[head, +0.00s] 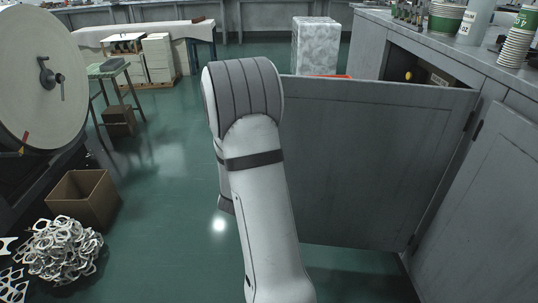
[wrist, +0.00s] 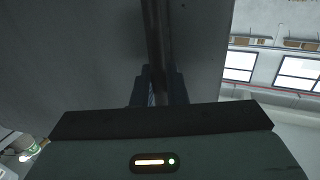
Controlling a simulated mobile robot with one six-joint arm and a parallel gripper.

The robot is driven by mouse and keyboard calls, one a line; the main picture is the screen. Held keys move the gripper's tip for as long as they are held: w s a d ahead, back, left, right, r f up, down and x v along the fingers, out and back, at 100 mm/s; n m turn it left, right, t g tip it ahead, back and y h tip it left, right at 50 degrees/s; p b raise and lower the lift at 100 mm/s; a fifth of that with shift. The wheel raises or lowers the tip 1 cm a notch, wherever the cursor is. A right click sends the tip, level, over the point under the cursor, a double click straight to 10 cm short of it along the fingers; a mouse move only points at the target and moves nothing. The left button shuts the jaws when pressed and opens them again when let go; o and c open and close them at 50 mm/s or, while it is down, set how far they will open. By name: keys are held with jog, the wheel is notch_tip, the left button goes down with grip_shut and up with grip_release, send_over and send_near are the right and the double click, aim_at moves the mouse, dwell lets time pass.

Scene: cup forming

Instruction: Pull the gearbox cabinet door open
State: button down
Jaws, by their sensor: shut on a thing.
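The gearbox cabinet door (head: 375,160) is a large grey panel. In the head view it stands swung well out from the cabinet, with hinges along its right side. The dark cabinet opening (head: 425,68) shows above and behind its top edge. My gripper (wrist: 157,92) is shut on a dark bar-like door handle (wrist: 154,35) against a grey panel, in the wrist view. In the head view my arm hides the gripper and the handle.
The cabinet's worktop carries stacked green-and-white cups (head: 518,40). A second grey door (head: 482,195) is closed at right. A pale block (head: 315,45) stands behind the open door. A cardboard box (head: 83,198) and metal scraps (head: 60,250) lie at left. Green floor (head: 165,200) left of my arm is clear.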

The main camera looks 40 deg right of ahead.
jog(key=shift+w+a+r, duration=0.1)
jog(key=shift+w+a, duration=0.05)
jog(key=shift+w, duration=0.05)
jog(key=c, duration=1.6)
grip_release()
jog(key=shift+c, duration=0.2)
jog(key=shift+o, duration=0.5)
jog(key=shift+s, duration=0.1)
jog(key=shift+d, duration=0.2)
jog(key=shift+s, duration=0.1)
jog(key=p+v, duration=0.1)
jog(key=v, duration=0.6)
jog(key=shift+a+p, duration=0.3)
jog(key=shift+a, duration=0.1)
jog(key=shift+s, duration=0.15)
